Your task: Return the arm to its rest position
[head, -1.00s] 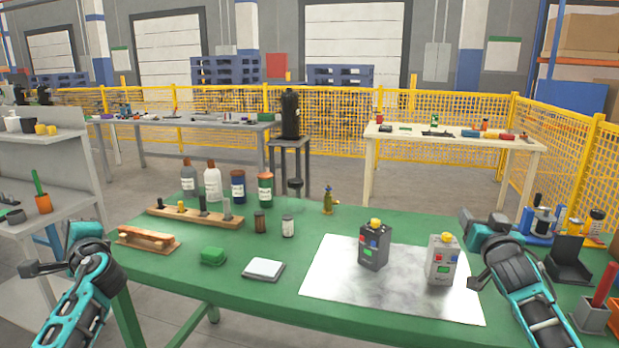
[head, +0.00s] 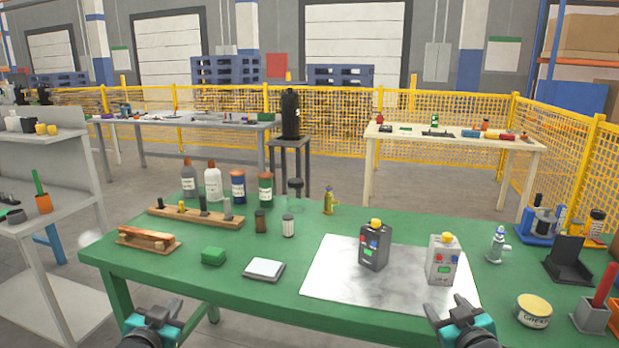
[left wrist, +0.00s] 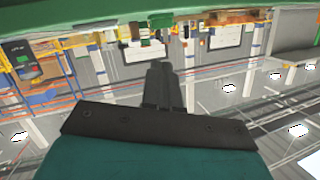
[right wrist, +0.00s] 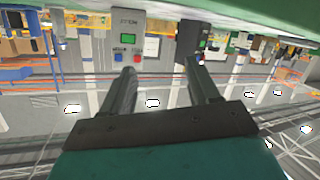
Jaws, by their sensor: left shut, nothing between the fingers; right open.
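My left gripper (head: 160,315) is at the bottom of the head view, in front of the green table's front edge. In the left wrist view its two fingers (left wrist: 160,75) are together with nothing between them. My right gripper (head: 457,308) is further right, low at the table's front edge, below the white-grey mat. In the right wrist view its fingers (right wrist: 160,78) stand apart and hold nothing. Both arms are low and roughly level with each other. The green table (head: 200,275) lies beyond them.
A round tin (head: 533,311) is right of my right gripper.

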